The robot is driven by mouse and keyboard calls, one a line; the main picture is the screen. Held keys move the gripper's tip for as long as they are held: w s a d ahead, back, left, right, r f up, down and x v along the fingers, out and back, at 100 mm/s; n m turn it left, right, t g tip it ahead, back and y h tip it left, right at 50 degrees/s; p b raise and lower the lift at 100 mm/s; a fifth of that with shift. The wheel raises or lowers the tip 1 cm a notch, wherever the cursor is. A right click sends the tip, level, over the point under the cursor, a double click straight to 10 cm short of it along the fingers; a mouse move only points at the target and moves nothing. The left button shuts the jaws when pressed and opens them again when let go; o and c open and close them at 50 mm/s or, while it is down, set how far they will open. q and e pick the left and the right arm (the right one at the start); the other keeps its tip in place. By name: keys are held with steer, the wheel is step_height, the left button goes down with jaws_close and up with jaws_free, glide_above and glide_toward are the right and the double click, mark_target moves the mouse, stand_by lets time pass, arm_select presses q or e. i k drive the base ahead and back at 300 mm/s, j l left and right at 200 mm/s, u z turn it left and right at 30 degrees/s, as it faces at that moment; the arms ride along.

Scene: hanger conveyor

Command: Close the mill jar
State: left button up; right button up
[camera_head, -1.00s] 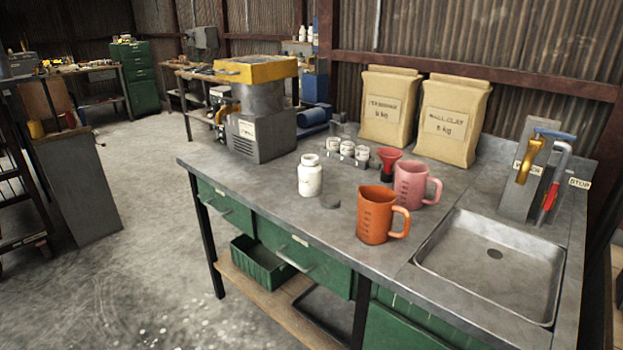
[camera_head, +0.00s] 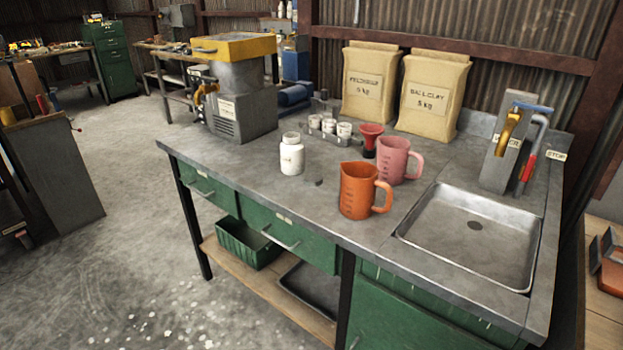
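A white mill jar (camera_head: 292,158) stands upright on the grey workbench (camera_head: 235,168), left of the orange jug. Its neck is pale and narrower than its body; whether its mouth is open is too small to tell. A small dark grey piece (camera_head: 318,182), perhaps the lid, lies on the bench just right of the jar, apart from it. Neither of my grippers shows in the view.
An orange jug (camera_head: 356,190) and a pink jug (camera_head: 392,160) stand right of the jar. A red funnel (camera_head: 371,138), small white pots (camera_head: 329,127) and a yellow-topped machine (camera_head: 236,90) are behind. A sink (camera_head: 475,228) is at right. The bench's front edge is clear.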

mark_target(291, 148)
steer(key=i+j, duration=0.4)
steer(key=j, duration=0.2)
steer(key=i+j, duration=0.45)
steer(key=j+z, duration=0.2)
steer(key=z, duration=1.1)
